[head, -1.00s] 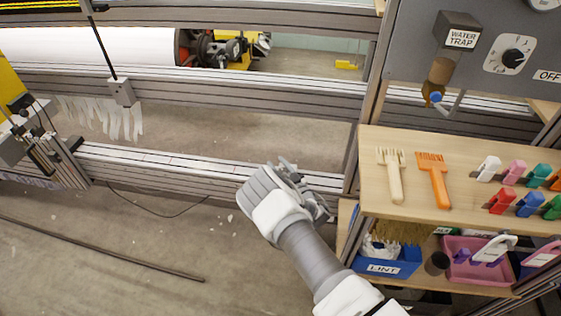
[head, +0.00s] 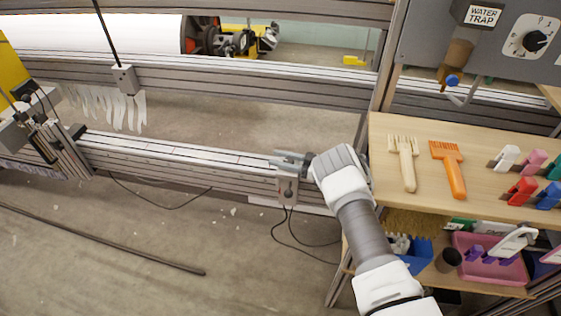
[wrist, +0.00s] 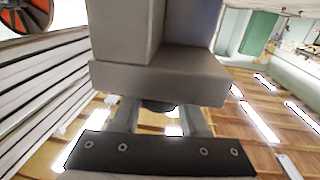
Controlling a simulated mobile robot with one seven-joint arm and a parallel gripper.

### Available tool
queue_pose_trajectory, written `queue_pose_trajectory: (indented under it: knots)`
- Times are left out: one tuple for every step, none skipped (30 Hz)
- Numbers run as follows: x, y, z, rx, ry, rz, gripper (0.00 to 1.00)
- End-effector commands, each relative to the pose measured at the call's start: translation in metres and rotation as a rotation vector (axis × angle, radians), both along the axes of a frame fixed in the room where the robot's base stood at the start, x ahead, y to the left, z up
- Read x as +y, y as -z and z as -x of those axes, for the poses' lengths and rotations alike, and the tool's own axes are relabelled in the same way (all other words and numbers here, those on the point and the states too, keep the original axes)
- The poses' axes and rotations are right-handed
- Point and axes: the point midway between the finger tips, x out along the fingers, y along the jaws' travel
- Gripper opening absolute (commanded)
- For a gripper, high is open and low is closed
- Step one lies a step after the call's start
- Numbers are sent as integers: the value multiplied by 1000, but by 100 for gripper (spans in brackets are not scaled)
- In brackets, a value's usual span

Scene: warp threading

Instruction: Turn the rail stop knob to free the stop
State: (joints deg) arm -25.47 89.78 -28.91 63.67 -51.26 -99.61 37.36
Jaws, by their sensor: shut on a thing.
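My gripper (head: 288,160) is at the right part of the long low rail (head: 180,157), beside its top edge. In the wrist view a large grey block, the rail stop (wrist: 160,82), fills the space ahead. My two fingers reach up to its underside in that picture, with a dark round knob (wrist: 159,106) between them. The gripper (wrist: 160,118) is shut on this knob. Most of the knob is hidden by the block and the gripper. I cannot tell how far it is turned.
A small grey box (head: 288,187) with cables hangs on the rail's front below my gripper. A wooden shelf (head: 385,170) with brushes and coloured clips stands close at the right. A thin dark rod (head: 110,240) lies on the floor. The floor in front of the rail is mostly free.

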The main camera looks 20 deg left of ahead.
Motion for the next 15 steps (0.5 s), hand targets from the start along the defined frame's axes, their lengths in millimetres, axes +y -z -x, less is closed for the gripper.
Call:
queue_pose_trajectory:
  knots:
    - [0, 2, -1, -2, -11, 0, 0]
    - [0, 2, 0, -1, -18, 1, 0]
    - [0, 1, 0, -1, -26, 1, 0]
    - [0, 1, 0, 0, -31, 1, 0]
    - [0, 1, 0, 0, -35, 2, 0]
    - [0, 1, 1, 0, -40, 2, 0]
    - [0, 1, 1, 0, -43, 2, 0]
    - [0, 1, 1, 0, -45, 2, 0]
    - [0, 1, 1, 0, -47, 2, 0]
    - [0, 1, 1, 0, -48, 2, 0]
    - [0, 1, 1, 0, -48, 2, 0]
    - [0, 0, 1, 0, -48, 2, 0]
    - [0, 0, 1, 1, -48, 2, 0]
    - [0, 0, 1, 1, -48, 2, 0]
    - [0, 1, 1, 1, -48, 2, 0]
